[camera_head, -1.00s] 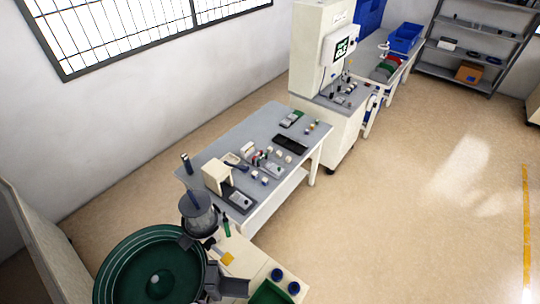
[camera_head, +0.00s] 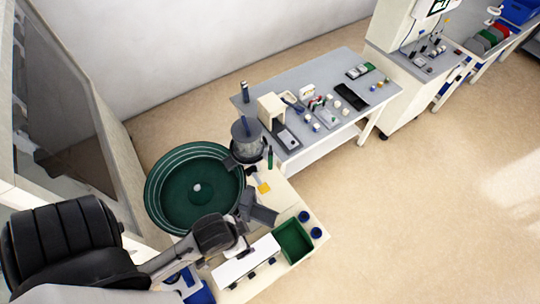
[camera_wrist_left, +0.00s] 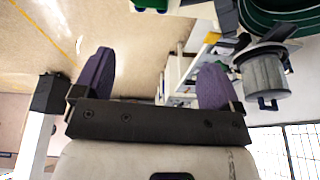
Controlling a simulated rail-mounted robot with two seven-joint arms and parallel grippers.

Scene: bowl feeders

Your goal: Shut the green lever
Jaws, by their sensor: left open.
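In the head view, a small green lever (camera_head: 269,157) stands roughly upright beside the grey hopper (camera_head: 247,141), at the far end of the feeder bench. I cannot tell from its pose whether it is open or shut. In the left wrist view, my left gripper (camera_wrist_left: 155,64) is open, with its two purple fingers wide apart and nothing between them. The hopper (camera_wrist_left: 263,78) shows to the right of the fingers, apart from them. I cannot make out the lever in that view. My left fingertips are not clear in the head view. My right gripper is not in view.
A green feeder bowl (camera_head: 178,207) lies left of the lever, with a grey chute (camera_head: 261,214) and yellow plate (camera_head: 264,188) nearby. A green tray (camera_head: 294,241) and blue round caps stand at the front. A grey table (camera_head: 310,85) with small parts is behind. Floor right is clear.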

